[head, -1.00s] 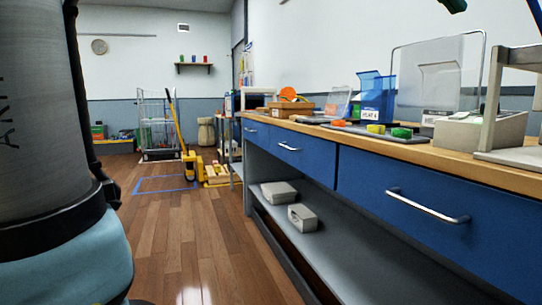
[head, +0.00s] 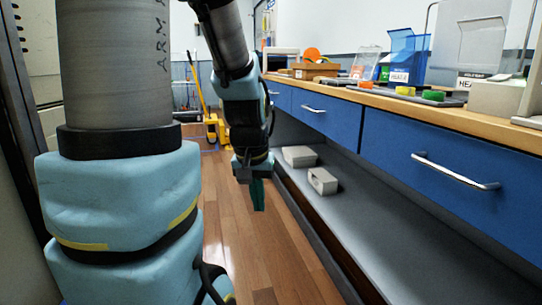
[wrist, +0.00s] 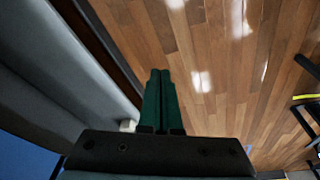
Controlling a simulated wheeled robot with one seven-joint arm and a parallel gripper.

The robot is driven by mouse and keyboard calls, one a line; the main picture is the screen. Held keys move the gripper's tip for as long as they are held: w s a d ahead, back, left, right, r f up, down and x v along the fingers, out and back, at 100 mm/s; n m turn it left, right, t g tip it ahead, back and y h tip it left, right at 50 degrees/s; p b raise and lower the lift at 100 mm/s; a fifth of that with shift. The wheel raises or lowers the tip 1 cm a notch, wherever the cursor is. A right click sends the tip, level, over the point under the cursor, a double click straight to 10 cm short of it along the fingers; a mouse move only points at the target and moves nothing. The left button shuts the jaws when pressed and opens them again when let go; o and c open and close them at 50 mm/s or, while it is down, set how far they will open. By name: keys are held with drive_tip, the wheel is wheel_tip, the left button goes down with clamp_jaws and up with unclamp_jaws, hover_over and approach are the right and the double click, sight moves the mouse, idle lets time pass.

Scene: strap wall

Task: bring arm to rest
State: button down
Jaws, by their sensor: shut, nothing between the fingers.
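My gripper (head: 258,194) hangs pointing down over the wooden floor, just left of the workbench's lower shelf. Its green fingers also show in the wrist view (wrist: 161,85), pressed together with nothing between them. My arm comes down from the top of the head view, with its large light blue joint filling the left side. The gripper appears apart from the bench, and in the wrist view only floor and the shelf edge lie beyond the fingertips.
The workbench has blue drawers (head: 441,152) with metal handles and a grey lower shelf (head: 400,240). Two grey boxes (head: 322,181) sit on that shelf. Bins and coloured pieces stand on the wooden top (head: 490,122). A yellow pallet truck (head: 213,127) stands farther back. The floor (head: 235,230) ahead is clear.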

drive_tip(key=s+a+f+n+g, duration=0.1)
drive_tip(key=s+a+f, duration=0.2)
drive_tip(key=s+a, duration=0.15)
wheel_tip(320, 180, up, 28)
drive_tip(key=p, duration=2.8)
drive_tip(key=shift+w+d+f+y, duration=0.25)
drive_tip(key=shift+w+d+y, duration=0.05)
